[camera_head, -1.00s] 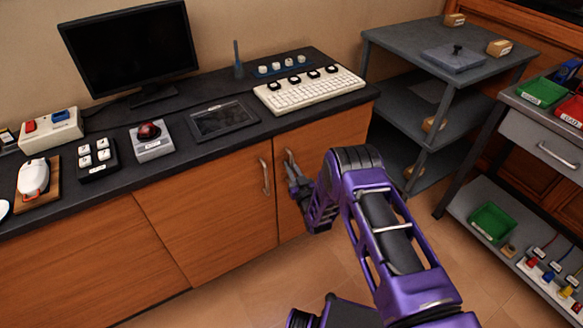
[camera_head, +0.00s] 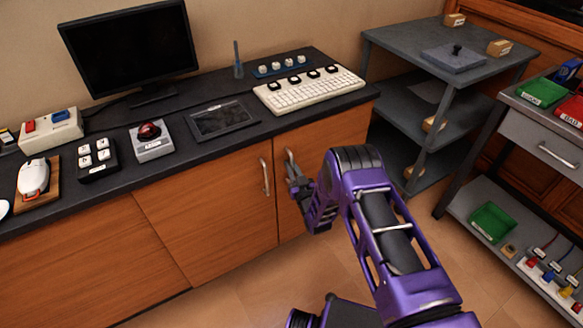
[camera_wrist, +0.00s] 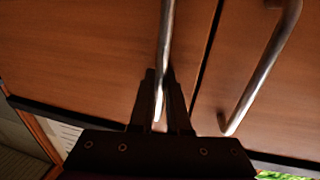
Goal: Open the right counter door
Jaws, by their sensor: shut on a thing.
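The right counter door (camera_head: 325,150) is brown wood and looks shut, flush with the counter front. Its upright metal handle (camera_head: 289,158) is near the door's left edge. My gripper (camera_head: 296,184) is at this handle and shut on it. In the wrist view the handle (camera_wrist: 166,45) runs between the two dark fingers (camera_wrist: 160,98); the fingers hide part of it. The neighbouring left door (camera_head: 215,205) is shut, and its handle (camera_head: 265,177) stands free just left of my gripper. My purple arm hides part of the right door's lower area.
The dark countertop (camera_head: 225,150) carries a monitor (camera_head: 130,45), a keyboard (camera_head: 310,90), a tablet (camera_head: 222,119) and a red-button box (camera_head: 151,140). A grey shelf unit (camera_head: 455,85) stands just right of the counter. Bare floor (camera_head: 240,285) lies in front of the doors.

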